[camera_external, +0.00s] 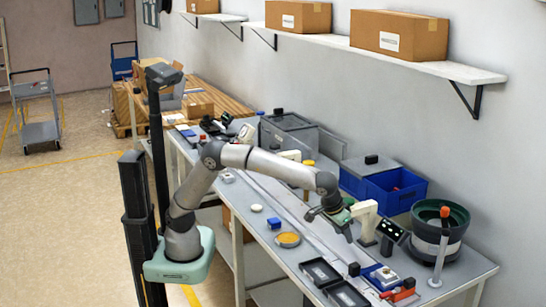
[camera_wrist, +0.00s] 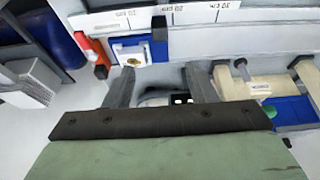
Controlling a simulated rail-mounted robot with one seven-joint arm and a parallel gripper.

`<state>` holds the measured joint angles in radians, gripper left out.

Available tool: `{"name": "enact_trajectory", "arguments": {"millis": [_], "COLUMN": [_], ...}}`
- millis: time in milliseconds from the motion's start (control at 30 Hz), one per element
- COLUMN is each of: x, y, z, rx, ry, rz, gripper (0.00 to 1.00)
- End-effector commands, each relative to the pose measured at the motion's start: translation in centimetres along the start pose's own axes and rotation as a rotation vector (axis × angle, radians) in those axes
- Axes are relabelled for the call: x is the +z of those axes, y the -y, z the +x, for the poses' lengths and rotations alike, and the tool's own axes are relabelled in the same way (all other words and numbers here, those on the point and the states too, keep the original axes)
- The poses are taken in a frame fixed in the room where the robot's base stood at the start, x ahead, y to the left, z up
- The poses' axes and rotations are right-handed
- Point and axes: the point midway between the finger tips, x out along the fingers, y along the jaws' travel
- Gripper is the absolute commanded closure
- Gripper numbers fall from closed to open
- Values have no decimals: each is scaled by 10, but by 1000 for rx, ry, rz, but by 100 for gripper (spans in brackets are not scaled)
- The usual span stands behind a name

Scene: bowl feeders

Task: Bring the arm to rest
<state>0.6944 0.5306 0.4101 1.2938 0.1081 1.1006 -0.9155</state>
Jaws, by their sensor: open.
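My gripper (camera_external: 338,222) hangs above the middle of the workbench (camera_external: 262,187), with the arm reaching out to the right from its base. In the wrist view my gripper (camera_wrist: 160,84) shows two dark fingers set apart, with nothing held between them. Behind the gap between the fingers is a dark rounded shape with small white spots, which I cannot name for sure. A cream-coloured device (camera_external: 366,219) stands just right of the gripper in the outside view. I cannot tell how far apart they are.
A blue bin (camera_external: 392,196) and a dark green bowl feeder (camera_external: 455,222) stand on the right of the bench. Black trays (camera_external: 320,272) lie at the front. A yellow dish (camera_external: 288,239) lies left of the gripper. A shelf with boxes (camera_external: 399,35) runs above.

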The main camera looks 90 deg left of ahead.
Motion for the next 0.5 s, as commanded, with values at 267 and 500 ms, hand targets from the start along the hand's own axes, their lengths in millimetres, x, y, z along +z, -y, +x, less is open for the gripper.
{"name": "enact_trajectory", "arguments": {"millis": [267, 500], "x": [-4, 57], "y": [60, 223], "z": [-2, -18], "rx": [-2, 48], "ry": [73, 249], "rz": [23, 189], "gripper": [49, 49]}}
